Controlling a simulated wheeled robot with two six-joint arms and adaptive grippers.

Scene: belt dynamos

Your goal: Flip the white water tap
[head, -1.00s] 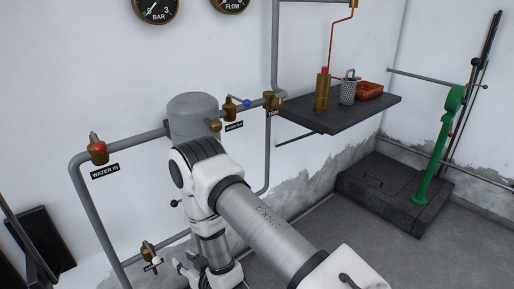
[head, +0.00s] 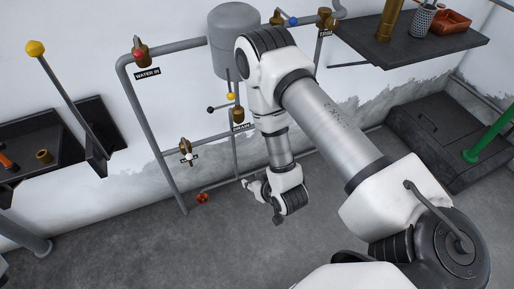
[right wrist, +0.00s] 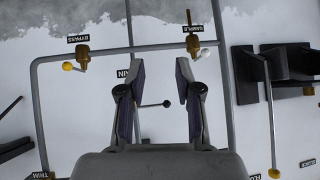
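The white water tap (head: 186,148) is a brass valve with a white ball on its lever, on the lower wall pipe in the head view. In the right wrist view, which is upside down, the tap (right wrist: 193,43) has its white ball beside it and a label that seems to read SAMPLE. My right gripper (head: 250,186) is small and partly hidden in the head view, right of the tap and apart from it. In the right wrist view its two fingers (right wrist: 160,76) stand apart with nothing between them. My left gripper is not in view.
A yellow-knobbed valve (right wrist: 82,55) labelled BYPASS and a black-knobbed lever (right wrist: 165,103) are near in the right wrist view. A red-knobbed WATER IN valve (head: 140,52) is above the tap. A tall yellow-knobbed lever (head: 68,92) and dark shelf (head: 28,130) stand left. Floor below is open.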

